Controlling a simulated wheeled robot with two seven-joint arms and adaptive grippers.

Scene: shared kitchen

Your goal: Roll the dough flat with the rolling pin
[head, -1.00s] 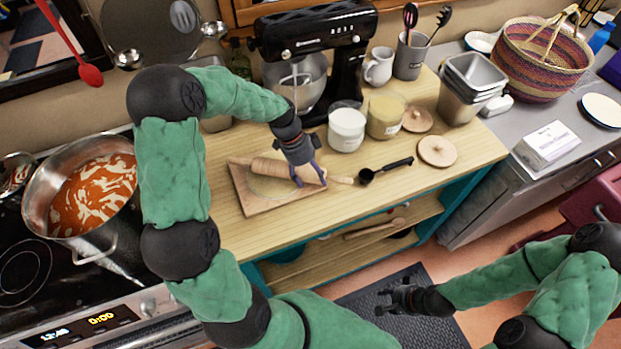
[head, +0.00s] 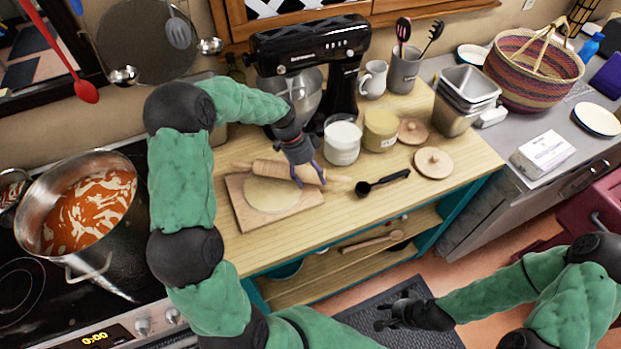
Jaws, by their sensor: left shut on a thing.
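The dough (head: 268,196) is a pale, flat, roundish sheet on a wooden board (head: 238,203) on the counter. The wooden rolling pin (head: 262,168) lies crosswise over the far edge of the dough and board. My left gripper (head: 308,178) reaches down from above and is shut on the rolling pin near its right end, hiding part of that end. My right gripper (head: 388,314) is empty, low in front of the counter above the dark floor mat; its fingers look apart.
A black scoop (head: 370,187) lies right of the pin. Glass jars (head: 342,142), wooden lids (head: 433,162) and a black stand mixer (head: 310,50) stand behind. A pot of red sauce (head: 88,205) sits on the stove at left. Counter in front of the board is clear.

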